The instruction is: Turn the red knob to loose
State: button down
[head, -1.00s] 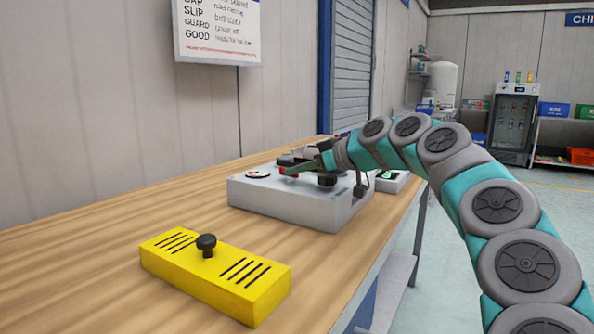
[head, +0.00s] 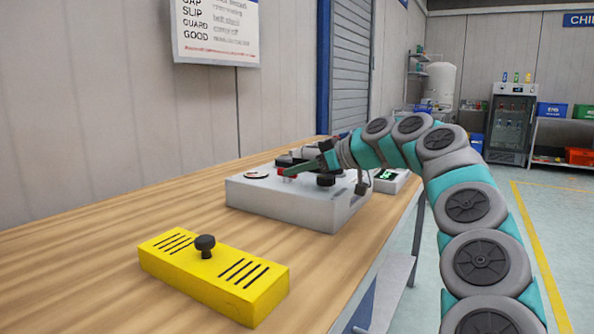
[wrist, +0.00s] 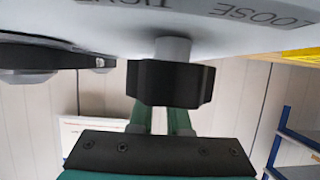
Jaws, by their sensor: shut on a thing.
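The red knob (head: 287,178) is on top of the pale grey box (head: 295,206) on the bench, mostly covered by my green fingers in the head view. My gripper (head: 288,170) is shut on it, reaching in low from the right. A black knob (head: 325,181) stands on the box under my wrist. In the wrist view this black knob (wrist: 172,83) fills the middle, in front of my fingers (wrist: 160,118), and hides their tips and the red knob. The words "LOOSE" and part of "TIGHT" show upside down on the box face.
A yellow slotted block (head: 214,276) with a black knob lies nearer on the wooden bench (head: 90,265). A small device with a green display (head: 388,178) sits right of the box. A dark roller or belt part (head: 297,158) stands behind my fingers.

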aim_at(326, 176)
jog(key=c, duration=0.9)
grip_release()
jog(key=b+v, duration=0.1)
jog(key=v, duration=0.6)
jog(key=shift+s+d+r, duration=0.15)
jog(key=shift+d, duration=0.2)
